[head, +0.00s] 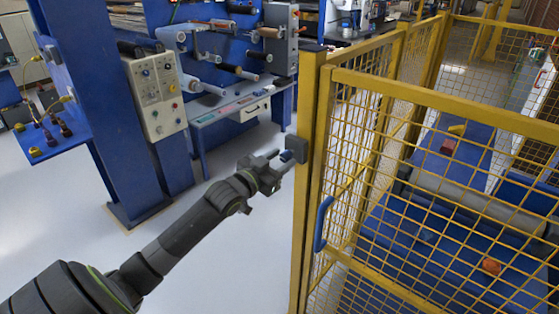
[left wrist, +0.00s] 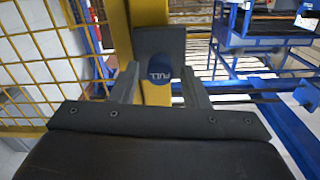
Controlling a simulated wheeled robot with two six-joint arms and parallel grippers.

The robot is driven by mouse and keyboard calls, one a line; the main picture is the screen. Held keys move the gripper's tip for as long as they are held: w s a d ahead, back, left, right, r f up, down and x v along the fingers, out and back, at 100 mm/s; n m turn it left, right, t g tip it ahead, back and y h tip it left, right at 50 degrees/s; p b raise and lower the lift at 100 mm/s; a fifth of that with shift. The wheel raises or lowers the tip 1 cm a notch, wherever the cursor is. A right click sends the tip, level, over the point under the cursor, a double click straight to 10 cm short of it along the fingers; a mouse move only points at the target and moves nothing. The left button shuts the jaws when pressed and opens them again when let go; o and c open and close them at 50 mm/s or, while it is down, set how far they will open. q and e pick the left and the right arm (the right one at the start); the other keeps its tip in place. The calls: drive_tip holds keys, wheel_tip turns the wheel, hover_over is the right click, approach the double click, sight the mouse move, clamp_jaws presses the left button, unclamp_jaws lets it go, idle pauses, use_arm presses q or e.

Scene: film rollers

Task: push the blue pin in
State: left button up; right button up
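The blue pin (head: 287,156) sticks out of a dark block (head: 298,149) on the yellow fence post. In the left wrist view its round blue end (left wrist: 159,75) faces me, with the lettering PULL upside down, in front of the dark block (left wrist: 160,43). My left gripper (head: 279,161) is at the block. In the left wrist view the left gripper (left wrist: 159,86) has its fingers apart, one on each side of the pin, with gaps between them and it. The gripper is open and holds nothing. My right gripper is not in view.
A yellow mesh gate (head: 440,190) with a blue handle (head: 323,224) stands right of the post. Behind the mesh lie blue surfaces with an orange thing (head: 491,267). A blue machine (head: 230,60) stands behind left. The pale floor (head: 235,225) left of the post is clear.

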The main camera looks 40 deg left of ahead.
use_arm(q)
clamp_jaws()
drive_tip(key=shift+w+b, duration=0.65)
drive_tip(key=shift+w, duration=0.25)
drive_tip(key=shift+o, duration=1)
unclamp_jaws()
drive_tip(key=shift+s, duration=0.1)
